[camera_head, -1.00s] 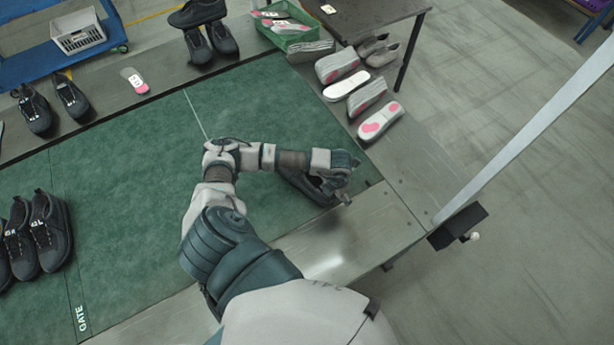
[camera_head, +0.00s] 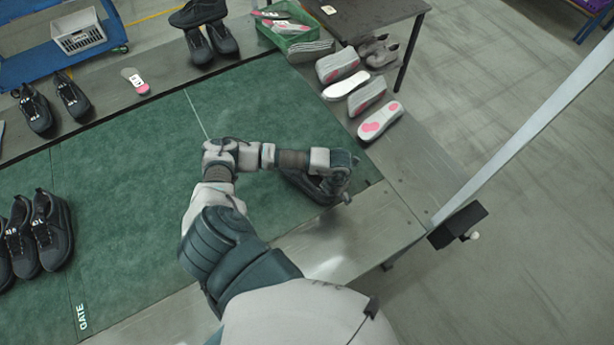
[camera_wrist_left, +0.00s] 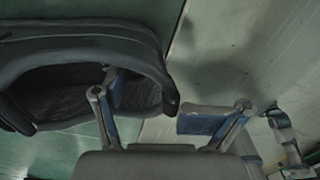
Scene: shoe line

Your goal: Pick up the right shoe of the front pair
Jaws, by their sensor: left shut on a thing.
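A dark shoe (camera_head: 302,183) is at the right end of the green mat (camera_head: 130,170), partly hidden under my left wrist and gripper. My left gripper (camera_head: 338,184) is at the heel end of this shoe. In the left wrist view the shoe (camera_wrist_left: 75,45) fills the upper left, its opening facing the camera. One finger of the gripper (camera_wrist_left: 165,108) reaches into the opening and the other is outside the heel, so it is shut on the heel wall. Whether the sole touches the mat cannot be told. My right gripper is not in view.
Several dark shoes (camera_head: 40,237) stand at the mat's left side. More dark shoes (camera_head: 210,42) stand along the back. The mat's middle is clear.

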